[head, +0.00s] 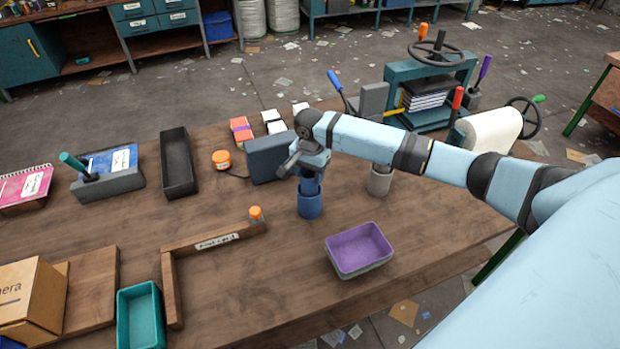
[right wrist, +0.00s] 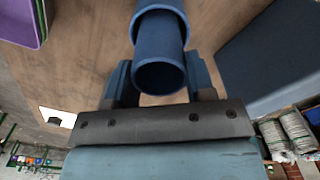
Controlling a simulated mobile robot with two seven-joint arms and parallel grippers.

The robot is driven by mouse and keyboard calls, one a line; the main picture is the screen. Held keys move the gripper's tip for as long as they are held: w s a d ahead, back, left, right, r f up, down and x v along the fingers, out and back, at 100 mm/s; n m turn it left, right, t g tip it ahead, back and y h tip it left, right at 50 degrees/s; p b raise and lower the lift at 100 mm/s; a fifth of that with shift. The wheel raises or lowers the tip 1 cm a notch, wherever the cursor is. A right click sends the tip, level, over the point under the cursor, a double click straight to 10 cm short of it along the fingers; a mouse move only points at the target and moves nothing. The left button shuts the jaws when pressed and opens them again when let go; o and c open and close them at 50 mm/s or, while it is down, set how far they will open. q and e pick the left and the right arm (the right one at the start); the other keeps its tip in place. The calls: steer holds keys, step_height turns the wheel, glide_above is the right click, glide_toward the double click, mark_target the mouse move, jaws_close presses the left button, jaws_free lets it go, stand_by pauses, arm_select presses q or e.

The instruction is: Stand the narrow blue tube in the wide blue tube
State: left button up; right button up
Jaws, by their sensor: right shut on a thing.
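The narrow blue tube (head: 310,186) is upright in my right gripper (head: 310,173), which is shut on its upper part. The wide blue tube (head: 310,206) stands on the table directly below. In the right wrist view, the narrow tube's open end (right wrist: 160,77) faces the camera between the fingers of the right gripper (right wrist: 160,80). Its far end reaches into the mouth of the wide tube (right wrist: 161,8). How deep it sits is hidden. My left gripper is not in view.
A purple-lined tray (head: 359,249) stands at the right front of the tubes. A grey cup (head: 380,181) is to their right, under my arm. A dark blue box (head: 268,160) stands close behind. A wooden corner rail (head: 215,243) lies to the left front.

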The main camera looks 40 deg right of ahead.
step_height(320, 180, down, 3)
steer(key=shift+r, duration=0.15)
steer(key=shift+f, duration=0.3)
steer(key=o, duration=1.1)
steer(key=shift+r, duration=0.1)
